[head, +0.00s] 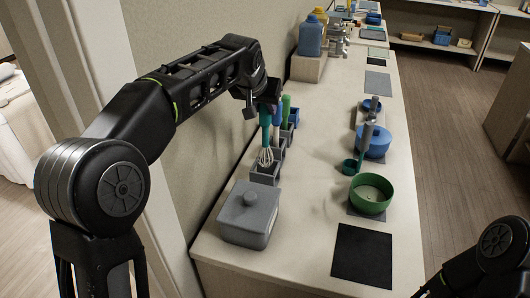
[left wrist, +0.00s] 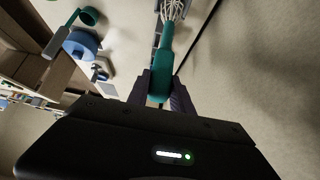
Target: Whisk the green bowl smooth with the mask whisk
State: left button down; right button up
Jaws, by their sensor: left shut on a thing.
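The mask whisk (head: 265,138) has a teal handle and pale wire loops pointing down, just over or in a grey holder (head: 265,174) near the wall. My left gripper (head: 268,105) is shut on its handle; the left wrist view shows the handle (left wrist: 162,65) between the fingers (left wrist: 161,88). I cannot tell whether the wires still sit inside the holder. The green bowl (head: 371,196) stands on a dark mat to the right, apart from the whisk, with pale green contents. My right arm shows at the lower right, but its gripper is out of view.
A grey lidded box (head: 249,213) stands in front of the holder. Blue and green handled tools (head: 286,108) stand behind the whisk. A black mat (head: 362,255) is bare. The counter between holder and bowl is clear.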

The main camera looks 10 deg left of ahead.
pick_arm(q)
jog(key=shift+r+p, duration=0.85)
jog(key=shift+r, duration=0.4)
jog(key=shift+r+p, duration=0.85)
jog(key=shift+r, duration=0.05)
jog(key=shift+r+p, duration=0.45)
jog(key=shift+r, duration=0.3)
